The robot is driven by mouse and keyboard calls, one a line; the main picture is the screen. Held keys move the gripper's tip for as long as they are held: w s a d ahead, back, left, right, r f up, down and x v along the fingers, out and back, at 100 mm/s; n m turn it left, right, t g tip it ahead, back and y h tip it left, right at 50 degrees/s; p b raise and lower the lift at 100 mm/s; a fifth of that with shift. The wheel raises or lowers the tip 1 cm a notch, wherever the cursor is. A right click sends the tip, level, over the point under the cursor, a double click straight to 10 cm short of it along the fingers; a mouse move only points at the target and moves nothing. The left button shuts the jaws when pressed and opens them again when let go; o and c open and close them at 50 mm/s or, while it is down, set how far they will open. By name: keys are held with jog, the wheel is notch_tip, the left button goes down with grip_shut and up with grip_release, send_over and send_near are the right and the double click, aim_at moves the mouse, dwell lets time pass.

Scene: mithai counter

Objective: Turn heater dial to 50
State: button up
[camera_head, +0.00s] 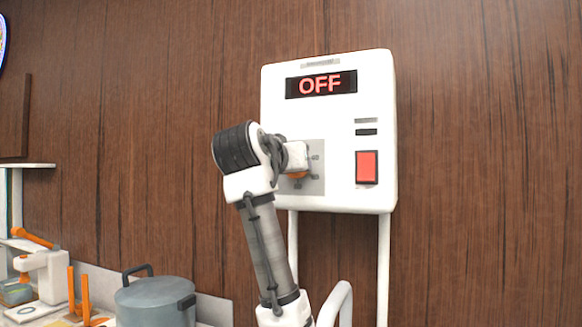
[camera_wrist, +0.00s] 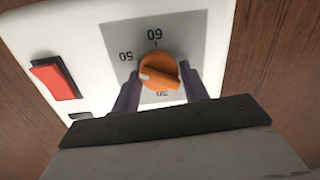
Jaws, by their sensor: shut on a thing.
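The white heater box (camera_head: 380,120) is mounted on the wooden wall, and its display (camera_head: 321,84) reads OFF in red. The orange dial (camera_wrist: 160,72) sits on a grey panel (camera_wrist: 195,40) marked with numbers, including 50 and 60. The dial's pale mark points toward its lower left in the wrist view. My gripper (camera_wrist: 160,88) is shut on the dial, with one dark finger on each side. In the head view, my arm covers most of the dial (camera_head: 297,175).
A red switch (camera_head: 367,167) is to the right of the dial; it also shows in the wrist view (camera_wrist: 54,80). A grey pot (camera_head: 155,302) stands at lower left, near a white and orange device (camera_head: 45,275). White pipes (camera_head: 384,260) run below the box.

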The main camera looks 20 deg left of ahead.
dwell(0.4)
jog(key=o, duration=0.9)
jog(key=shift+d, duration=0.1)
jog(key=shift+o, duration=0.2)
jog(key=shift+s, duration=0.1)
jog(key=s+r+b, duration=0.1)
jog(key=s+b, duration=0.3)
jog(key=s, duration=0.9)
jog(key=shift+s+b, duration=0.35)
jog(key=shift+d, duration=0.1)
